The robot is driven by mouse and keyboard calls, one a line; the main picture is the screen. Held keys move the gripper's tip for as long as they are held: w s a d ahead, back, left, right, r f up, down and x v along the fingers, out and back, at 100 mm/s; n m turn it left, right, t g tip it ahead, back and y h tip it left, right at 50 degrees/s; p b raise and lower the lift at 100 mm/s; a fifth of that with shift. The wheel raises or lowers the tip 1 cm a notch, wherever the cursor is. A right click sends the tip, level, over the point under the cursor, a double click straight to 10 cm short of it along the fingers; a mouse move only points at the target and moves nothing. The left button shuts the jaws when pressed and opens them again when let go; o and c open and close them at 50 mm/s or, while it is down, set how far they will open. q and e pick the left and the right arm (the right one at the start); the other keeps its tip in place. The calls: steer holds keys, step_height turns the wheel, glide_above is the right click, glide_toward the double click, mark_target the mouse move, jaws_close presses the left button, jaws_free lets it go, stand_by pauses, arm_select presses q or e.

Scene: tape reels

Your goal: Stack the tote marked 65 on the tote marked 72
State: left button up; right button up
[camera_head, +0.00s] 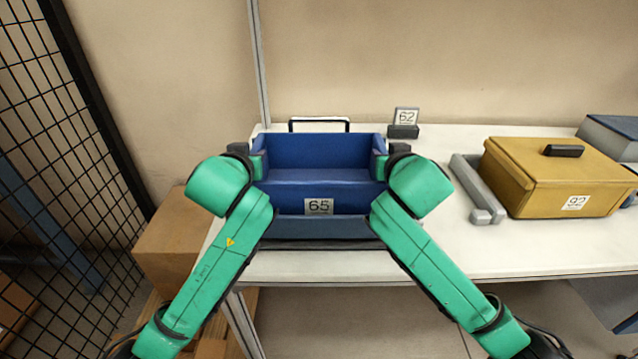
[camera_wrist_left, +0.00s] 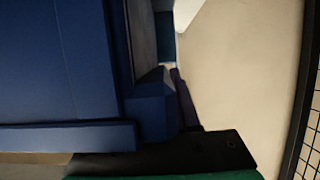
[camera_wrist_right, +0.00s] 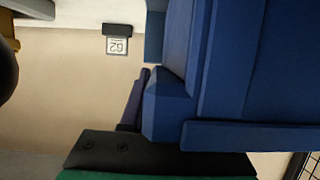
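The blue tote marked 65 (camera_head: 318,176) is open-topped and level in the middle of the head view, its label facing me. It fills much of the left wrist view (camera_wrist_left: 55,70) and right wrist view (camera_wrist_right: 245,65). Directly below it is a grey-blue tote (camera_head: 330,228); no number shows on it. I cannot tell whether the two touch. My left gripper (camera_head: 238,150) is at the blue tote's left side and my right gripper (camera_head: 399,150) at its right side.
The white table (camera_head: 470,250) has a yellow case marked 92 (camera_head: 540,180), a grey bar (camera_head: 477,190) and a grey-blue box (camera_head: 610,138) on the right. A 62 sign (camera_head: 405,120) stands behind. A black mesh fence (camera_head: 60,160) and brown carton (camera_head: 172,240) are left.

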arm_select(q)
jaws_close()
arm_select(e)
jaws_close()
stand_by(0.9)
